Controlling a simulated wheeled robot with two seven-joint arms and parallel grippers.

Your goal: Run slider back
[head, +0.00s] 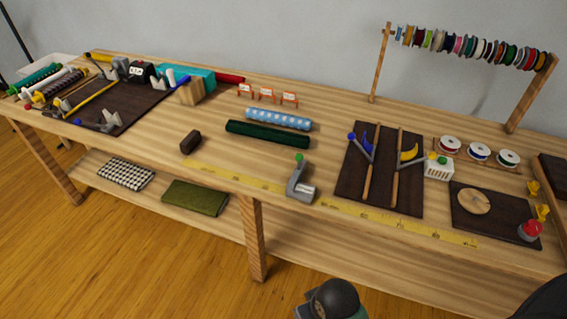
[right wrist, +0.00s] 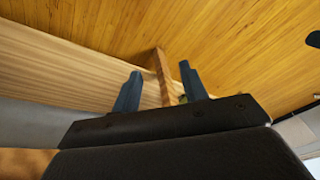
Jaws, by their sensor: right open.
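A grey bracket-like piece (head: 297,187) with a green knob and a metal cylinder stands at the front edge of the bench, on the line of a yellow measuring strip (head: 380,219). It looks like the slider, but I cannot tell for certain. My right gripper (right wrist: 160,88) is open and empty in the right wrist view, its two blue-grey fingers apart. A bench leg and wood floor show beyond the fingers. The slider is not visible in that view. My left gripper is in neither view.
A dark brown block (head: 190,142) and a dark green roll (head: 267,134) lie behind the strip. A dark board (head: 352,190) with levers and wooden rods is right of the bracket. A spool rack (head: 470,47) stands at the back. Bench around the bracket is mostly clear.

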